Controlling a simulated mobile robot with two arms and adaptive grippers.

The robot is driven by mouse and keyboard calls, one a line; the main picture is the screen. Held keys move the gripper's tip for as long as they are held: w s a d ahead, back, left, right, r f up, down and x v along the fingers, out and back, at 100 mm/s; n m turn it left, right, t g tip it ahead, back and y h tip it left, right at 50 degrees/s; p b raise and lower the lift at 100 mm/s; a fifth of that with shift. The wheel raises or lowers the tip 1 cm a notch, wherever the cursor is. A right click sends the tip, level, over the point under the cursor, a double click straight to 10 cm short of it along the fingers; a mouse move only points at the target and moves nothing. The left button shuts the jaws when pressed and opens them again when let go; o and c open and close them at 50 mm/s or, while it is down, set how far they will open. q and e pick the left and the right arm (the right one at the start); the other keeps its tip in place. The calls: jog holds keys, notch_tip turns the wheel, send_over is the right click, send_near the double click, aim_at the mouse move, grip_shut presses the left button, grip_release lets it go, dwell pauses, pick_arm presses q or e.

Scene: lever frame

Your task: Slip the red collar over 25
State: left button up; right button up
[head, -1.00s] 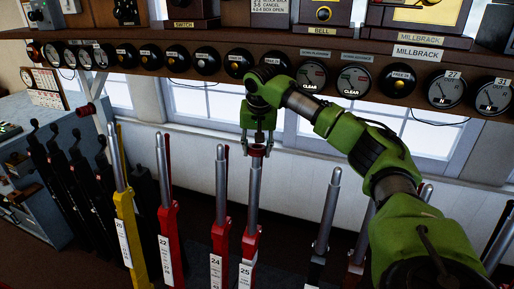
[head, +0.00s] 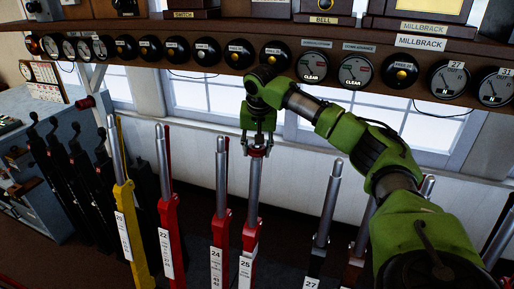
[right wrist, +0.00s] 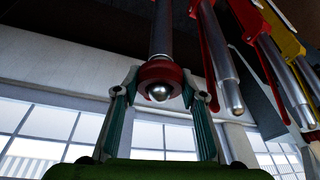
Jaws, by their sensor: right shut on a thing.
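Lever 25 (head: 253,205) stands upright with a steel shaft above a red lower part and a white plate marked 25 (head: 245,268). The red collar (head: 259,152) is at the top of this lever. In the right wrist view the collar (right wrist: 160,75) sits around the shaft (right wrist: 161,30), and the rounded tip (right wrist: 158,92) shows through its opening. My right gripper (head: 258,146) is above the lever, pointing down, shut on the collar with one finger on each side. In the right wrist view its fingers (right wrist: 160,88) flank the collar. My left gripper is not in view.
Lever 24 (head: 221,190) stands close on the left, and lever 27 (head: 325,205) is farther right. Red lever 22 (head: 170,215) and a yellow lever (head: 125,205) stand farther left. A shelf with round dials (head: 313,67) runs above the levers.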

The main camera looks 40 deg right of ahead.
jog(key=shift+f, duration=0.1)
jog(key=o, duration=1.3)
jog(key=p+v, duration=0.2)
jog(key=shift+s+r+p, duration=0.1)
jog(key=shift+r+p, duration=0.3)
jog(key=shift+a+r, duration=0.1)
jog(key=shift+r, duration=0.05)
jog(key=shift+s+a+r, duration=0.15)
jog(key=shift+s+r, duration=0.1)
jog(key=shift+r, duration=0.4)
jog(key=shift+v, duration=2.2)
jog(key=shift+r, duration=0.1)
